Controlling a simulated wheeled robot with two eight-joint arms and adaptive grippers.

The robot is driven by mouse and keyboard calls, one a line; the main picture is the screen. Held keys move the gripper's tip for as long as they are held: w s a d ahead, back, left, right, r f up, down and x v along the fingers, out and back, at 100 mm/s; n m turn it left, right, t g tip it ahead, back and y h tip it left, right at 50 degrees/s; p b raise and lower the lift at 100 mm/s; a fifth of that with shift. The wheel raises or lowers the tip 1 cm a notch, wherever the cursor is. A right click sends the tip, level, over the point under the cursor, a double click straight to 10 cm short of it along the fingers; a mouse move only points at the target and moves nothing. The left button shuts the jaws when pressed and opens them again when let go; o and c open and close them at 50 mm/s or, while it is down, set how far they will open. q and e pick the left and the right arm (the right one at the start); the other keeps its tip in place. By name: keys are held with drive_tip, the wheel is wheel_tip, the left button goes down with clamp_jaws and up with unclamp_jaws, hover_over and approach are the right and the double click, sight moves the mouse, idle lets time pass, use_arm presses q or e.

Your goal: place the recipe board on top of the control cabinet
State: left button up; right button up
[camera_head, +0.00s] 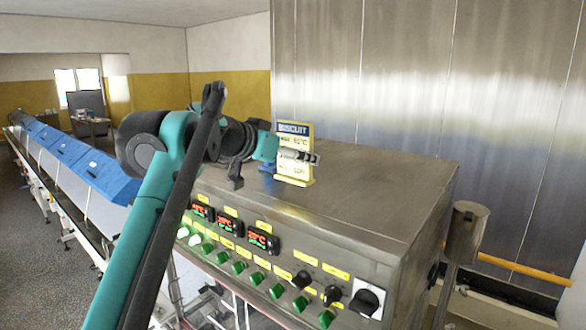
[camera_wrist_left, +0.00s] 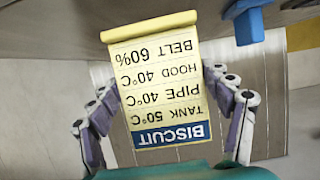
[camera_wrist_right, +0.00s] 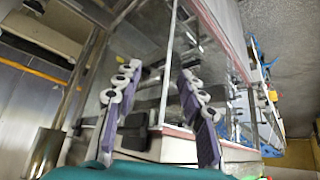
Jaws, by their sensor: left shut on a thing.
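The recipe board (camera_head: 294,170) is a small cream card with a blue BISCUIT header. It is upright at the top of the steel control cabinet (camera_head: 385,200), near its back left part. Its foot appears at the cabinet top; I cannot tell whether it touches. My left gripper (camera_head: 300,157) is shut on the board. In the left wrist view the board (camera_wrist_left: 158,90) appears upside down, with a finger at each side edge. My right gripper (camera_wrist_right: 158,75) is open and empty in the right wrist view, and out of the head view.
A small blue object (camera_head: 268,167) is on the cabinet top just left of the board; it also shows in the left wrist view (camera_wrist_left: 248,24). The cabinet front carries displays, green buttons and black knobs (camera_head: 367,301). A steel post (camera_head: 467,225) stands right. The cabinet top's right side is clear.

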sight(292, 167)
use_arm(q)
drive_tip(key=f, duration=0.3)
drive_tip(key=shift+w+d, duration=0.2)
drive_tip(key=shift+s, duration=0.1)
drive_tip(key=shift+a, duration=0.1)
drive_tip(key=o, duration=1.3)
drive_tip(key=shift+f, duration=0.1)
drive_tip(key=shift+o, duration=0.2)
drive_tip(key=shift+s+r, duration=0.15)
drive_tip(key=shift+r, duration=0.05)
drive_tip(key=b+v, duration=0.1)
drive_tip(key=v, duration=1)
drive_tip(key=shift+s+a, duration=0.2)
drive_tip(key=shift+s, duration=0.05)
drive_tip(key=shift+r, duration=0.15)
